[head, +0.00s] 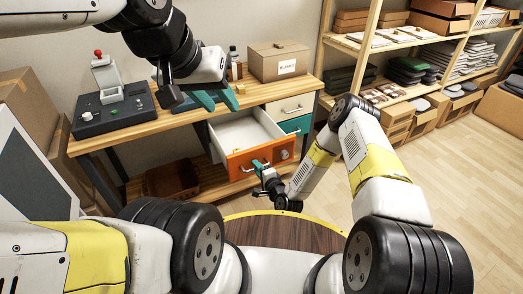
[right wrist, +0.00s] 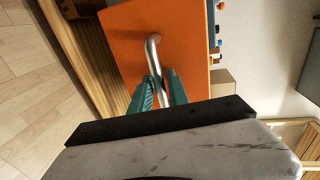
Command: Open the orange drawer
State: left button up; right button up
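The orange drawer (head: 240,166) stands pulled out from the workbench, with its empty-looking white inside showing in the head view. Its orange front fills the middle of the right wrist view (right wrist: 180,50). A silver bar handle (right wrist: 152,50) is on that front. My right gripper (head: 258,164) is at the drawer front; in the right wrist view its teal fingers (right wrist: 161,84) lie on both sides of the handle bar, closed on it. My left gripper (head: 218,98) hangs above the bench top, its teal fingers apart, with nothing visible between them.
A press-like device (head: 110,98) with a red knob stands on the bench's left. A cardboard box (head: 278,62) sits at its back right. White (head: 291,107) and teal (head: 296,125) drawers are beside the open one. A brown bin (head: 172,178) is on the lower shelf.

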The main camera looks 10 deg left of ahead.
jog(key=v, duration=0.7)
jog(key=shift+s+d, duration=0.2)
jog(key=shift+s, duration=0.15)
jog(key=shift+r, duration=0.1)
